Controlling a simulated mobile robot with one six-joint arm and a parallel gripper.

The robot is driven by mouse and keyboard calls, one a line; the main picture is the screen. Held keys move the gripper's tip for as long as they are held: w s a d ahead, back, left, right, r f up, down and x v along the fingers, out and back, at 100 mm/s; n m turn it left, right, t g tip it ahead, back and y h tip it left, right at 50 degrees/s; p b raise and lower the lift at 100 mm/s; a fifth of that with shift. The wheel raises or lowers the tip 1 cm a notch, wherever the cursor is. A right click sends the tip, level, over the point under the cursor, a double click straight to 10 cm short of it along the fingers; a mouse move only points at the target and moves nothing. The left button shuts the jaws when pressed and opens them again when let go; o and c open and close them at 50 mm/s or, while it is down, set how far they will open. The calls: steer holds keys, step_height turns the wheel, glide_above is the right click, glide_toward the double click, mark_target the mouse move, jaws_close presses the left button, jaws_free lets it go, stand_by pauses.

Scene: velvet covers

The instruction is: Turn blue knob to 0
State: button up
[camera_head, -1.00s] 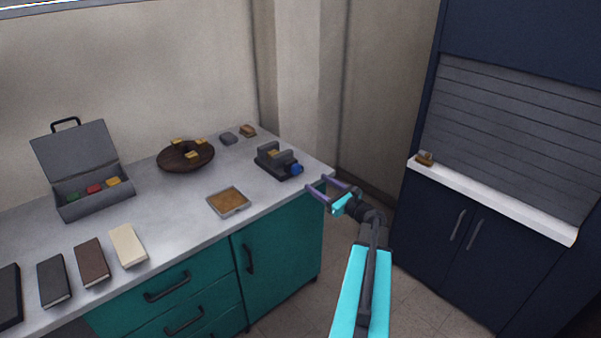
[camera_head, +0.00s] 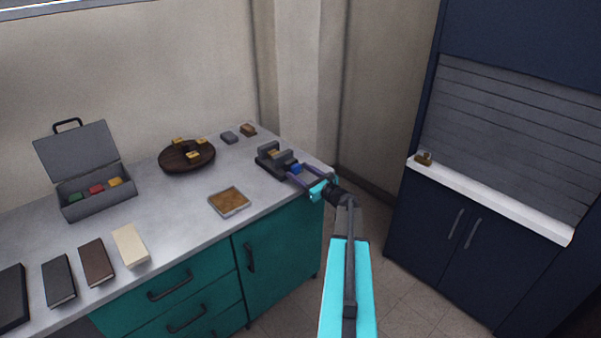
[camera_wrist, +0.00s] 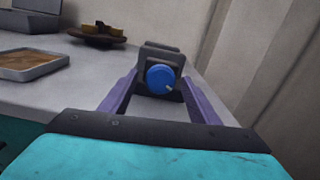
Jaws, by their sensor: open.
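The blue knob (camera_wrist: 160,78) faces the wrist camera on the end of a dark grey device (camera_wrist: 163,55). A pale mark sits at the knob's lower right; no numbers are readable. In the head view the device (camera_head: 268,161) stands near the counter's right end, with the knob (camera_head: 295,168) partly behind my gripper. My gripper (camera_head: 296,173) is open, its two purple fingers pointing at the knob. In the wrist view the gripper (camera_wrist: 160,92) has one finger to each side of the knob, with visible gaps; I cannot tell whether the tips reach past its face.
The grey counter (camera_head: 185,215) holds a shallow tan-filled tray (camera_head: 230,201), a round brown dish (camera_head: 172,163), an open grey case (camera_head: 100,204) and several books. A wall corner rises behind the device. A dark blue cabinet (camera_head: 440,205) stands at right, with clear floor between.

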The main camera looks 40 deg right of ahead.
steer(key=c, duration=1.1)
steer(key=shift+o, duration=0.2)
